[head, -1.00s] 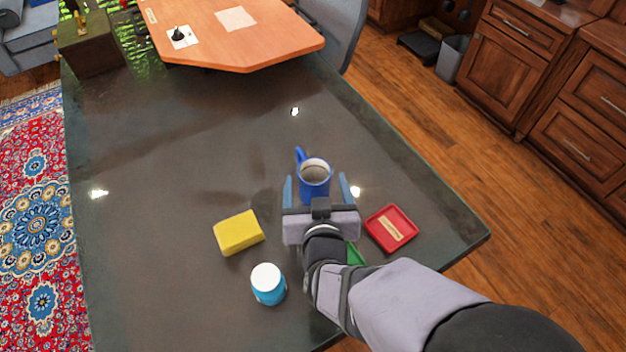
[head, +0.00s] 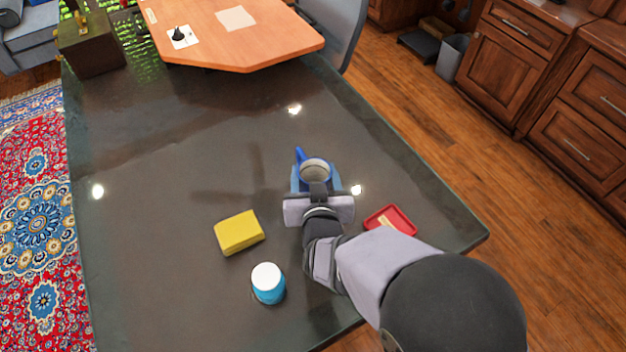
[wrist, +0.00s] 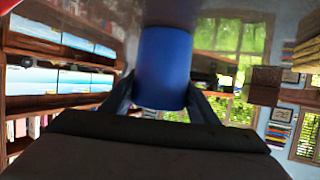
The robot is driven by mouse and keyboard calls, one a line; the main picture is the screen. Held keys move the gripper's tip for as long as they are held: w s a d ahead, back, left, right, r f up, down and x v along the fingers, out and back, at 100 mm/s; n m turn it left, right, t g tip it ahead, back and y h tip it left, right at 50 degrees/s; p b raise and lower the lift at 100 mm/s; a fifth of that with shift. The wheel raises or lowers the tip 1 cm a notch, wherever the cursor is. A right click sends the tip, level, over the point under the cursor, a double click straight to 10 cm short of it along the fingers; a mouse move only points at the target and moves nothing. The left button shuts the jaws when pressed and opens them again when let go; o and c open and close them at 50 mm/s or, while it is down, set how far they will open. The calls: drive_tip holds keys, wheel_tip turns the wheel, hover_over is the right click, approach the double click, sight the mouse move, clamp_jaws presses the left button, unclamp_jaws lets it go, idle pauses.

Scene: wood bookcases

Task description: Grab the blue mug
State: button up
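The blue mug (head: 316,170) is upright near the middle of the dark table, its handle pointing to the back left. My gripper (head: 316,181) is around it from the near side, one finger against each side of the mug. In the wrist view the mug (wrist: 165,68) fills the gap between the two fingers (wrist: 160,104), which press close to its sides. The gripper is shut on the mug's body. The mug's lower near side is hidden by my gripper in the head view. I cannot see clear space under the mug.
A yellow sponge-like block (head: 239,232) and a blue jar with a white lid (head: 268,284) stand to the near left. A red tray (head: 404,217) is at the right, partly hidden by my arm. The dark table (head: 170,180) is clear behind and left of the mug.

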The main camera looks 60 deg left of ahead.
drive_tip(key=c, duration=0.5)
drive_tip(key=shift+c, duration=0.2)
drive_tip(key=shift+r, duration=0.2)
wheel_tip(320, 180, up, 10)
drive_tip(key=p, duration=0.1)
